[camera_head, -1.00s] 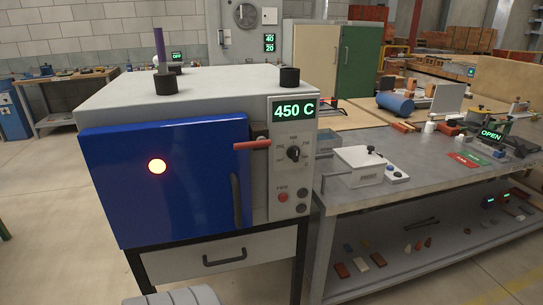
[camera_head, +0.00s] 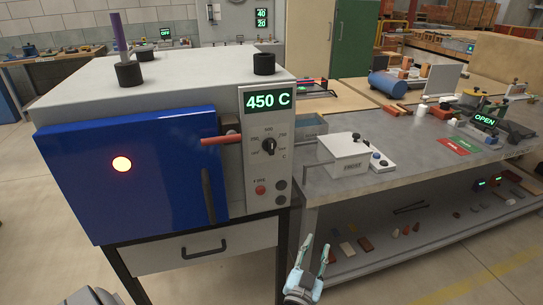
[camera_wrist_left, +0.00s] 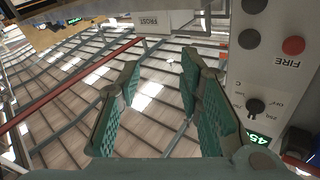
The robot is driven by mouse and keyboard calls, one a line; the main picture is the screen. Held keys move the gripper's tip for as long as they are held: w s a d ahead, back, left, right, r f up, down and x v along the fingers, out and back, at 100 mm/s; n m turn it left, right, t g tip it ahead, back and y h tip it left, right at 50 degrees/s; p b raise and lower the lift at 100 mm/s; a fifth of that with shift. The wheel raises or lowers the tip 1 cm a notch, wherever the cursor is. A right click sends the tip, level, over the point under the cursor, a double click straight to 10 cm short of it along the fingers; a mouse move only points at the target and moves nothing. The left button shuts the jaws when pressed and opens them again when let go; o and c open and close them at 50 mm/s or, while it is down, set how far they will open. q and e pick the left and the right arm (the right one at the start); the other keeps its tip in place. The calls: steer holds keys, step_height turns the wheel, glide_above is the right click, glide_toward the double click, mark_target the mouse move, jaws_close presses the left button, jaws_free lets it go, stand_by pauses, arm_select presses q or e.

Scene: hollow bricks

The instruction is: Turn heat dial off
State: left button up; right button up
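The heat dial (camera_head: 269,145) is a dark knob on the pale control panel (camera_head: 262,205) of a kiln with a blue door (camera_head: 150,190). The green display (camera_head: 268,98) above it reads 450 C. The dial also shows at the right of the left wrist view (camera_wrist_left: 256,107). Where its pointer is set is too small to tell. My left gripper (camera_head: 313,246) is below and right of the panel, in front of the bench. Its green-padded fingers are spread and empty in the left wrist view (camera_wrist_left: 160,65), apart from the dial. My right gripper is not in view.
A red handle (camera_head: 221,139) sticks out left of the dial. A red FIRE button (camera_head: 260,189) and dark buttons are lower on the panel. A white FROST box (camera_head: 344,158) stands on the grey bench (camera_head: 420,150) to the right. A drawer (camera_head: 200,248) is under the door.

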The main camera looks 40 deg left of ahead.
arm_select(q)
steer(key=a+r+n+y, duration=0.45)
steer(key=r+y, duration=0.25)
steer(key=r, duration=0.3)
steer(key=n+g+y, duration=0.5)
steer(key=n+y, duration=0.1)
glide_toward(272, 149)
steer(key=shift+g, duration=0.3)
steer(key=p+x, duration=0.1)
steer(key=x, duration=0.7)
steer(key=shift+w+a+r, duration=0.1)
steer(key=shift+w+a, duration=0.15)
steer(key=shift+w, duration=0.1)
steer(key=shift+s+r, duration=0.1)
steer(key=shift+s, duration=0.05)
jaws_close()
steer(key=shift+d, duration=0.1)
